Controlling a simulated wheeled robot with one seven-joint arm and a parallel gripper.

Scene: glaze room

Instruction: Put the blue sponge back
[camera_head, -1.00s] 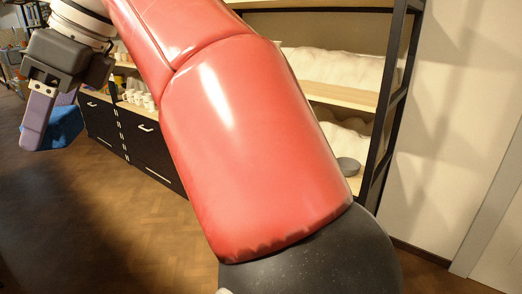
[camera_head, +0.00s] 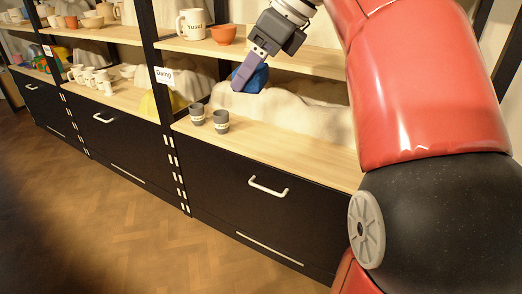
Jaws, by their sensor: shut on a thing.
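The blue sponge (camera_head: 256,80) is between the fingers of my gripper (camera_head: 246,74), which is shut on it. The purple-grey finger hides part of the sponge. My gripper holds it in front of the shelving unit, at about the height between the upper shelf (camera_head: 305,58) and the wooden counter (camera_head: 310,151). From this view I cannot tell how far it is from the shelf. A small sign reading "Damp" (camera_head: 165,76) is on the black post to the left of the gripper.
Two dark grey cups (camera_head: 221,122) stand on the counter below the gripper. A white mug marked "Yusuf" (camera_head: 192,24) and an orange bowl (camera_head: 223,34) stand on the upper shelf. White mugs (camera_head: 90,77) line the left counter. The wooden floor (camera_head: 90,215) is clear in front of the black drawers (camera_head: 265,190).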

